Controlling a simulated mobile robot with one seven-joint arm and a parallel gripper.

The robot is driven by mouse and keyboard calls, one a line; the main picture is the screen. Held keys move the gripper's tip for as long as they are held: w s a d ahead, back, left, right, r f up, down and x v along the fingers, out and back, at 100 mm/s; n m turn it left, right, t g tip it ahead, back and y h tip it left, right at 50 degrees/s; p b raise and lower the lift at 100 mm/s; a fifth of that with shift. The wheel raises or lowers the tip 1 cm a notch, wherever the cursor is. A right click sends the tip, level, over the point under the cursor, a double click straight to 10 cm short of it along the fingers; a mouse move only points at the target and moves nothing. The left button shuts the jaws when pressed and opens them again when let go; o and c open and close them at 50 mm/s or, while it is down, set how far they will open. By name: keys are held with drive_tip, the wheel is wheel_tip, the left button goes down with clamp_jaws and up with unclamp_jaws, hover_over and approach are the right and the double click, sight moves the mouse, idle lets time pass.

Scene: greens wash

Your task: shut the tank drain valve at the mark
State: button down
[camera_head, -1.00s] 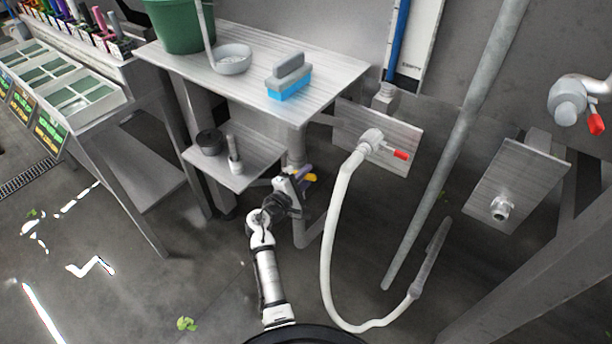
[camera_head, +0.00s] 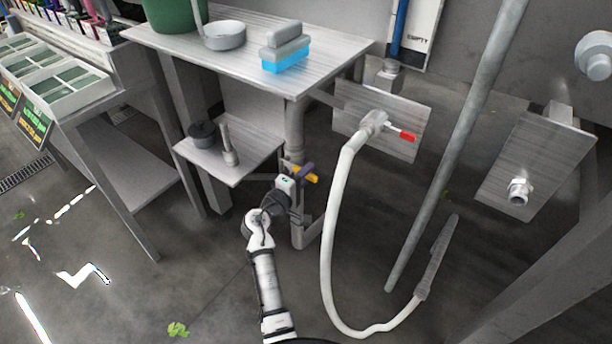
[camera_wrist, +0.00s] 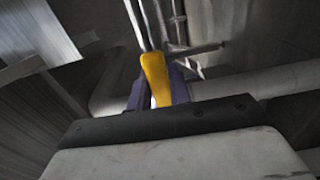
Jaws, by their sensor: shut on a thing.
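The tank drain valve's yellow lever (camera_head: 313,179) sits on the grey vertical drain pipe (camera_head: 294,125) under the steel table. My gripper (camera_head: 300,173) is shut on this lever, with the arm reaching up to it from below. In the wrist view the yellow lever (camera_wrist: 155,76) stands between the dark purple fingers of my gripper (camera_wrist: 158,92). The valve body is mostly hidden behind my gripper. I cannot make out the mark in either view.
A white hose (camera_head: 332,225) with a red-levered tap (camera_head: 402,134) hangs right of the pipe. A slanted grey pole (camera_head: 455,150) stands further right. Open floor lies at lower left.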

drive_tip(key=shift+f, duration=0.1)
drive_tip(key=c, duration=1.3)
unclamp_jaws()
drive_tip(key=shift+a, duration=0.1)
drive_tip(key=b+v, duration=0.1)
drive_tip(key=v, duration=1.2)
drive_tip(key=shift+s+a, duration=0.2)
drive_tip(key=shift+s, duration=0.15)
